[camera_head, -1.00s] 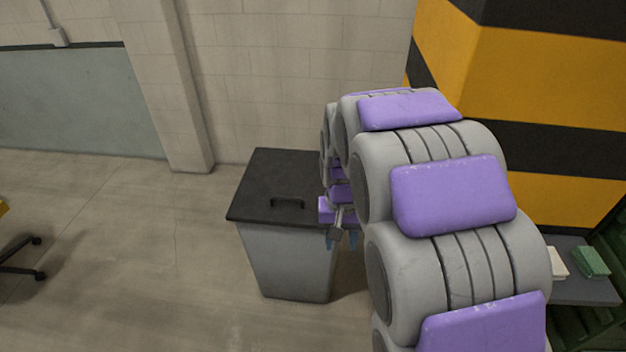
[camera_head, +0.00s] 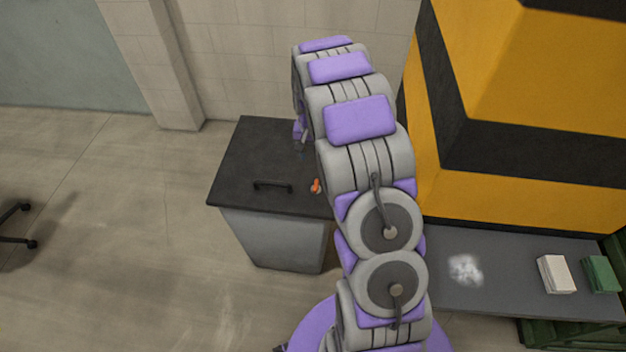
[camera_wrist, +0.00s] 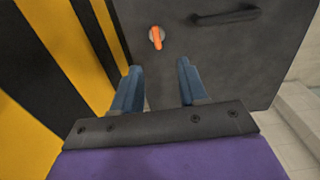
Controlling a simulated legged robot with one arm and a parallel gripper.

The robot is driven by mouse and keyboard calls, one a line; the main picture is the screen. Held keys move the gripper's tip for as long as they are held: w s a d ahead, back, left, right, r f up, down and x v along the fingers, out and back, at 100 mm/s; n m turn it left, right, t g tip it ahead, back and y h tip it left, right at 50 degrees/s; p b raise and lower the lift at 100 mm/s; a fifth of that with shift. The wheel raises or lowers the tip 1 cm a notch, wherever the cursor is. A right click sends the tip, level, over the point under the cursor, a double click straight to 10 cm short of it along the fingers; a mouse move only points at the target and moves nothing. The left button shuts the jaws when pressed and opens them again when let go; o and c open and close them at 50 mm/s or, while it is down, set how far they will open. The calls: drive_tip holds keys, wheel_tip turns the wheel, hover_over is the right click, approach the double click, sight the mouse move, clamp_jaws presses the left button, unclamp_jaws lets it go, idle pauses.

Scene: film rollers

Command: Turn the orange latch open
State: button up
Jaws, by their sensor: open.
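The orange latch (camera_head: 316,186) is a small knob on the black lid (camera_head: 262,160) of a grey bin, near the lid's front right corner. It also shows in the wrist view (camera_wrist: 156,38), on a pale round base, beyond and between my fingertips. My gripper (camera_wrist: 157,78) has two blue fingers spread apart with nothing between them, and it is apart from the latch.
A black handle (camera_head: 272,186) stands on the lid left of the latch. A yellow and black striped block (camera_head: 530,110) rises to the right. A grey shelf (camera_head: 500,298) holds a white block (camera_head: 556,274) and a green block (camera_head: 601,274).

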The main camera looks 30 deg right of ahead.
drive_tip(key=b, duration=0.2)
hover_over(316, 186)
drive_tip(key=d, duration=0.1)
wheel_tip(316, 186, down, 10)
drive_tip(key=r, duration=0.1)
drive_tip(key=f, duration=0.2)
drive_tip(key=a+f, duration=0.1)
drive_tip(key=f, duration=0.1)
drive_tip(key=a+f+b, duration=0.1)
drive_tip(key=f, duration=0.2)
drive_tip(key=shift+a+f, duration=0.1)
drive_tip(key=shift+f, duration=0.3)
drive_tip(key=shift+d+f, duration=0.1)
drive_tip(key=shift+d, duration=0.85)
drive_tip(key=shift+c, duration=0.6)
drive_tip(key=shift+a, duration=0.7)
drive_tip(key=c, duration=0.5)
drive_tip(key=shift+c, duration=0.5)
drive_tip(key=shift+d, duration=0.3)
clamp_jaws()
